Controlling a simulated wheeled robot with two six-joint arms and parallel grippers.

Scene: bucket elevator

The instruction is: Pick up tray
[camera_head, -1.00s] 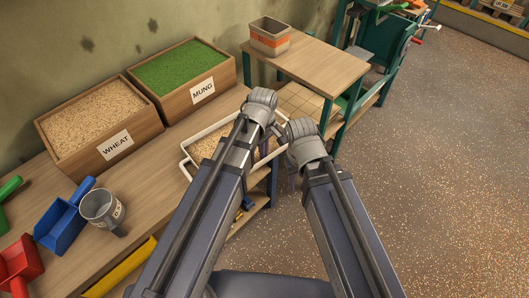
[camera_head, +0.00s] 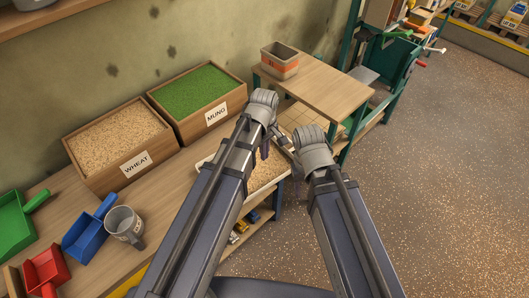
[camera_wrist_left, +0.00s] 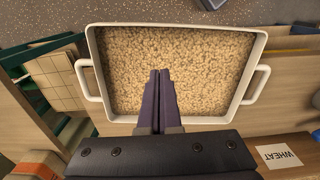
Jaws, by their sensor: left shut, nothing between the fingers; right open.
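The tray is a white, rectangular tray (camera_wrist_left: 178,25) filled with pale grain, with a loop handle on each short side. In the left wrist view it lies under my left gripper (camera_wrist_left: 160,73), whose dark fingers are shut together over the grain, gripping nothing. In the head view the tray (camera_head: 204,161) rests on the wooden bench, largely hidden by my left arm. My left gripper (camera_head: 264,149) hangs over it. My right gripper (camera_head: 288,152) is open near the tray's right end; its fingers are small and partly overlapped there. Neither gripper visibly holds the tray.
A grey cup (camera_head: 123,223) and blue (camera_head: 88,232), red (camera_head: 47,270) and green (camera_head: 15,218) scoops lie left. A bucket (camera_head: 280,66) stands on a higher table (camera_head: 318,87).

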